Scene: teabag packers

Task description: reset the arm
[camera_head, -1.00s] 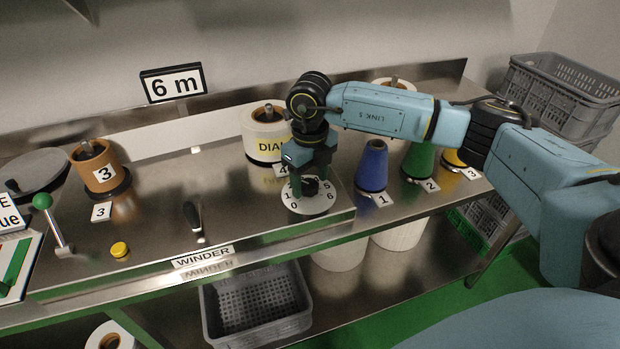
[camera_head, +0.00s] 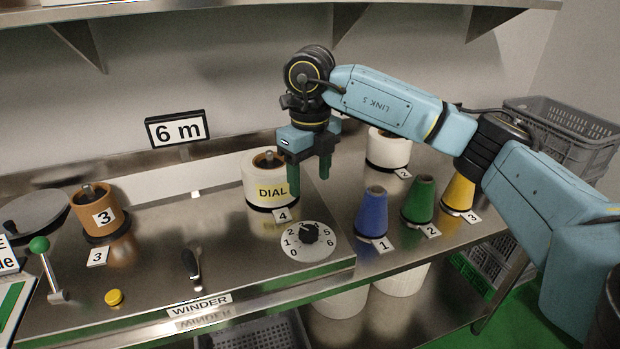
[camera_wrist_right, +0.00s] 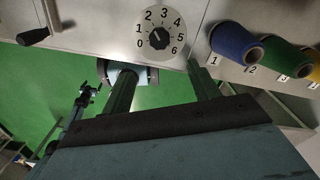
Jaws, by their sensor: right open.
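My right gripper (camera_head: 309,174) hangs from the right arm, fingers pointing down, above the steel bench and behind the dial. Its two green fingers are apart with nothing between them. The round white dial (camera_head: 325,246) with a black knob (camera_head: 309,233) and numbers 0 to 6 sits on the bench front. The dial also shows in the right wrist view (camera_wrist_right: 171,50), beyond the open fingers (camera_wrist_right: 160,85). The gripper is clear of the knob. My left gripper is not in view.
Blue (camera_head: 372,215), green (camera_head: 419,200) and yellow (camera_head: 458,192) cones stand right of the dial. A white roll (camera_head: 256,180) labelled 4 is close left of the gripper. A black-handled lever (camera_head: 190,265), yellow button (camera_head: 114,297) and brown roll (camera_head: 94,204) are farther left. Grey crates (camera_head: 560,120) stand right.

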